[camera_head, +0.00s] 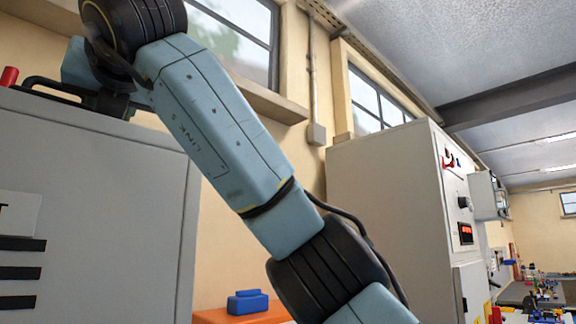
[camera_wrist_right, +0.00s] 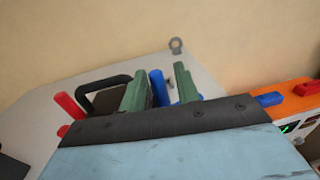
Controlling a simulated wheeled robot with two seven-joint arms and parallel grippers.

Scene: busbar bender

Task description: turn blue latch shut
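The blue latch (camera_wrist_right: 157,88) shows in the right wrist view as an upright blue bar on top of the grey cabinet (camera_wrist_right: 215,80). My right gripper (camera_wrist_right: 163,82) is open, with its two green fingers on either side of the blue bar. The bar is close to the left finger, and a gap shows on its right. A bit of blue also shows beside the right finger. The latch's base is hidden by the gripper. In the head view, my right arm reaches up and left to the top of the grey cabinet (camera_head: 100,190); the latch is hidden there. My left gripper is not in view.
A black handle (camera_wrist_right: 92,84) and red posts (camera_wrist_right: 68,106) stand left of the fingers. A metal ring (camera_wrist_right: 176,46) is beyond them. An orange surface (camera_head: 215,316) with a blue block (camera_head: 247,302) lies right of the cabinet. A tall pale cabinet (camera_head: 385,190) stands farther right.

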